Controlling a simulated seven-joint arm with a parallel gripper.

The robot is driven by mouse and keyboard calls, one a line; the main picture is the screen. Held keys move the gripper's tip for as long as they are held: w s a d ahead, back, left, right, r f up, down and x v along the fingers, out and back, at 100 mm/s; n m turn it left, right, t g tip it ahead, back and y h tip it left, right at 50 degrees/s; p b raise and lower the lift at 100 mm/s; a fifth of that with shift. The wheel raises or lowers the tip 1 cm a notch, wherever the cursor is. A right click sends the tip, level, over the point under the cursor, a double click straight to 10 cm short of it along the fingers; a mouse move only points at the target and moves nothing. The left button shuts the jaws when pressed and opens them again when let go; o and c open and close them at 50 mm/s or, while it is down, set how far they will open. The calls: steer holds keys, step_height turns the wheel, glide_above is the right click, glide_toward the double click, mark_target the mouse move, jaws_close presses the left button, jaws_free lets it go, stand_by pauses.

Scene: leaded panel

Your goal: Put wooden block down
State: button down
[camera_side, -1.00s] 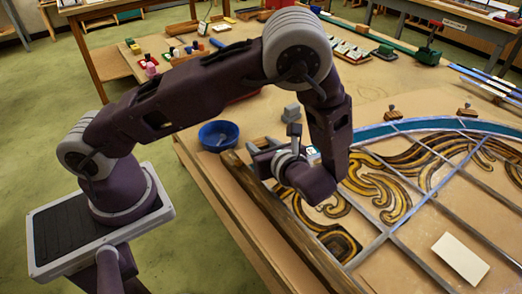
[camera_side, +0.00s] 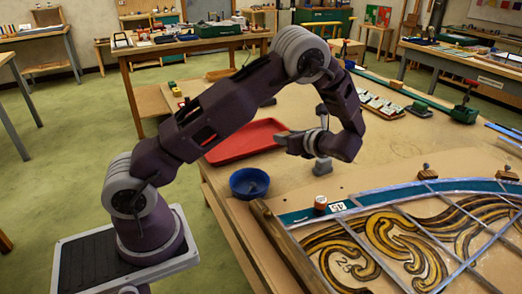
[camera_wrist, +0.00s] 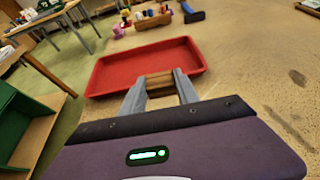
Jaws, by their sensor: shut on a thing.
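The wooden block (camera_wrist: 160,84) is light brown and sits between the two grey fingers of my gripper (camera_wrist: 160,90) in the wrist view. My gripper is shut on it. In the side view my gripper (camera_side: 284,138) points left, above the table by the right end of the red tray (camera_side: 246,141). The block is too small to make out there. In the wrist view the red tray (camera_wrist: 105,82) lies just beyond the fingers, and its visible floor is empty.
A blue bowl (camera_side: 249,184) stands at the table's left edge. A grey object (camera_side: 322,166) stands below my wrist. The leaded panel (camera_side: 400,235) fills the front right, with knobbed wooden blocks (camera_side: 428,173) along its edge. Small coloured items (camera_wrist: 150,18) lie beyond the tray.

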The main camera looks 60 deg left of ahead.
mark_target(285, 166)
step_height(285, 166, down, 8)
steer(key=shift+f, duration=0.1)
steer(key=c, duration=0.9)
jaws_free()
